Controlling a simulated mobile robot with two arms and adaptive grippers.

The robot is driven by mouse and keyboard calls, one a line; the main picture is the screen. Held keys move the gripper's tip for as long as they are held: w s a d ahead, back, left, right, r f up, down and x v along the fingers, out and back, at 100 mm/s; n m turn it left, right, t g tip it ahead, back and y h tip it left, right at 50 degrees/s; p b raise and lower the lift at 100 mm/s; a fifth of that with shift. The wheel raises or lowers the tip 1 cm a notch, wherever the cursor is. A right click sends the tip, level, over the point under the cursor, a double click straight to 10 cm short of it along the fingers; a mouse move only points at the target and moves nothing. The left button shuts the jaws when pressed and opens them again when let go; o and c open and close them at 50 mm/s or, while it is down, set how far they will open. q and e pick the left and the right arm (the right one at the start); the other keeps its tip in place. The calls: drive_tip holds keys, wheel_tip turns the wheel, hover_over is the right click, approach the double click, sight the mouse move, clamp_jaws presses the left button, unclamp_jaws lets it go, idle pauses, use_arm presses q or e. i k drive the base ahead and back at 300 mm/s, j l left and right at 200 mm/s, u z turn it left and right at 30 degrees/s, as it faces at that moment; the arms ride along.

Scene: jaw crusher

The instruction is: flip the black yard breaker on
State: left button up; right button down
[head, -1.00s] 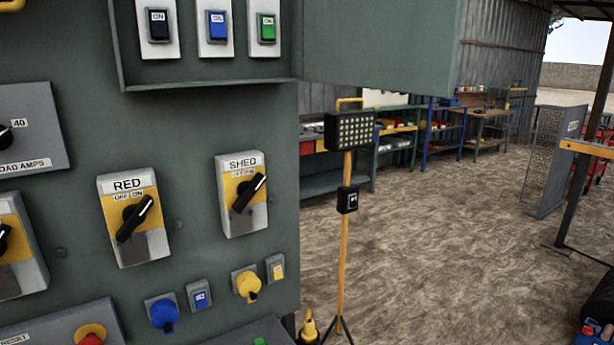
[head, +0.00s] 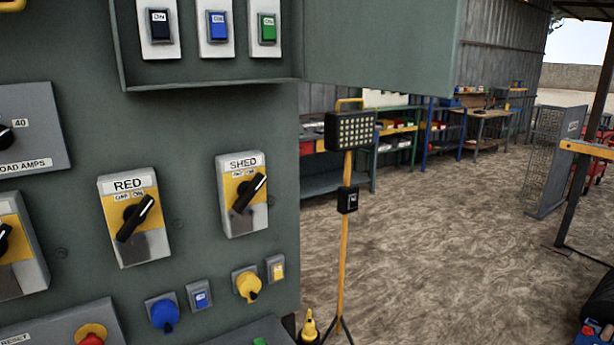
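A black breaker (head: 159,26) sits in the open box at the top of the grey-green panel, leftmost of three rocker switches on white plates. The word ON shows at its top edge. A blue breaker (head: 217,26) and a green breaker (head: 266,28) stand to its right, also with ON at the top. I cannot tell which way the black rocker is tipped. Neither of my grippers is in view.
Below are rotary switches marked RED (head: 134,217) and SHED (head: 246,193), with blue and yellow sockets (head: 247,285) under them. The box's open door (head: 380,45) juts right. A work light (head: 350,131) stands on the dirt floor.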

sight(159, 20)
drive_tip(key=u, duration=0.55)
drive_tip(key=i+l+u, duration=0.1)
drive_tip(key=l+u, duration=0.35)
drive_tip(key=l, duration=0.15)
drive_tip(key=l+u, duration=0.4)
drive_tip(key=l, duration=0.2)
drive_tip(key=l+u, duration=0.1)
drive_tip(key=l, duration=0.75)
drive_tip(key=k+l+u, duration=0.1)
drive_tip(key=l, duration=0.75)
drive_tip(key=k+j, duration=0.1)
drive_tip(key=j, duration=0.25)
drive_tip(key=k+j, duration=0.15)
drive_tip(key=j, duration=0.15)
